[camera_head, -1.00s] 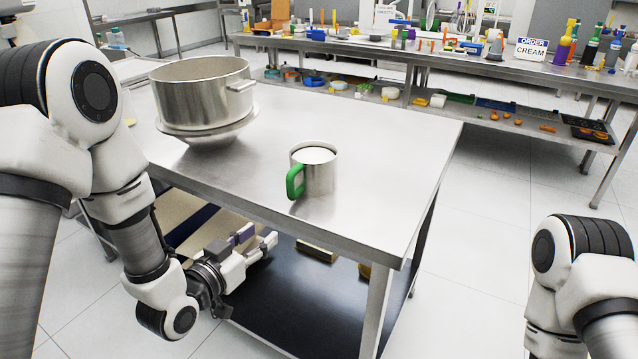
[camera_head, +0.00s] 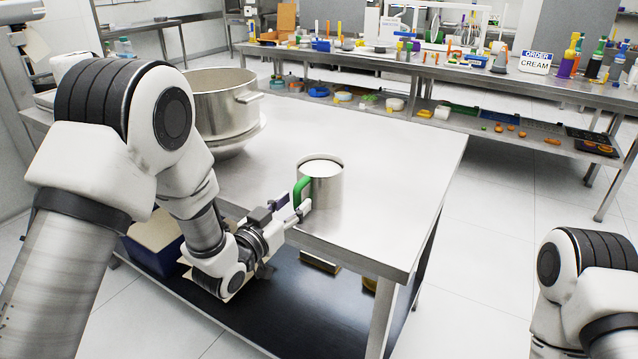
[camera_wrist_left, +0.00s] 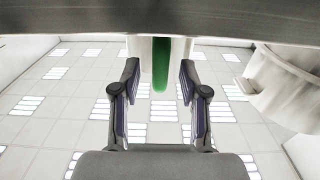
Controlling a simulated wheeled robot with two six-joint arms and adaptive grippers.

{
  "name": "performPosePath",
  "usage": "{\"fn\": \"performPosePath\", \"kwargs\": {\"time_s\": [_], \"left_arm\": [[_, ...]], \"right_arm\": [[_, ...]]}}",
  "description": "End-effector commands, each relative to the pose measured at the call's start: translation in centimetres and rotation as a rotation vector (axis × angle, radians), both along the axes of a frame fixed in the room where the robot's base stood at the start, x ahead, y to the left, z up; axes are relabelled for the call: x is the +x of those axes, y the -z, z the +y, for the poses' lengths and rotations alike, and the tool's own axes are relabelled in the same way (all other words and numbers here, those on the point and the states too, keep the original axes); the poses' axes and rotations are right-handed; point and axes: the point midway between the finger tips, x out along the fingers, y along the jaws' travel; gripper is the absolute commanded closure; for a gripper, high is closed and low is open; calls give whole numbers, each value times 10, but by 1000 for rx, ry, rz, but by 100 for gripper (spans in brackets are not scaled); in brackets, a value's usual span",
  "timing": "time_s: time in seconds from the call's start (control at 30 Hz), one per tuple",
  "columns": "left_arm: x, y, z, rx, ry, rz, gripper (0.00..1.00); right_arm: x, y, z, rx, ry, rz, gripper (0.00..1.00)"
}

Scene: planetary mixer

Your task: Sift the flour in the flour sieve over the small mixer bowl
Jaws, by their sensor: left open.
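The flour sieve (camera_head: 326,190) is a metal cup with a green handle (camera_head: 301,190), upright near the table's front edge, with white flour (camera_head: 321,168) inside. The metal mixer bowl (camera_head: 226,112) stands at the table's back left, partly hidden by my left arm. My left gripper (camera_head: 296,203) is open at the sieve's handle side. In the left wrist view the green handle (camera_wrist_left: 161,62) shows between the two open fingers (camera_wrist_left: 160,82), near their tips. The fingers do not visibly close on it. My right gripper is out of view.
The steel table (camera_head: 390,190) has clear room around the sieve and to its right. Its lower shelf (camera_head: 300,300) holds a box (camera_head: 155,245) at the left. A long bench (camera_head: 450,68) with many items stands behind, across a floor gap.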

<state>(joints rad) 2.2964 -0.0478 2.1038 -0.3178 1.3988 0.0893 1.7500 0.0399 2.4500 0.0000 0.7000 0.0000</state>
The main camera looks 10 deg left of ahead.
Motion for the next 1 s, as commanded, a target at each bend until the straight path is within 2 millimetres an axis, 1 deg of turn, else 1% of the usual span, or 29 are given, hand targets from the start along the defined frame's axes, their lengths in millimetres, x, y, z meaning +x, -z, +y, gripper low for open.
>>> {"fn": "performPosePath", "kwargs": {"time_s": [0.17, 0.3, 0.57, 1.0], "left_arm": [[0, 0, 0, 0, 0, 1, 56], [0, 0, 0, 0, 0, 1, 100], [0, -2, 0, 0, -1, 0, 100], [0, -21, 0, -1, -1, 0, 100]], "right_arm": [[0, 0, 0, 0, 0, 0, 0], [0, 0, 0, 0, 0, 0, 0], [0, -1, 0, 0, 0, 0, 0], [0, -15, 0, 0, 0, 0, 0]]}}
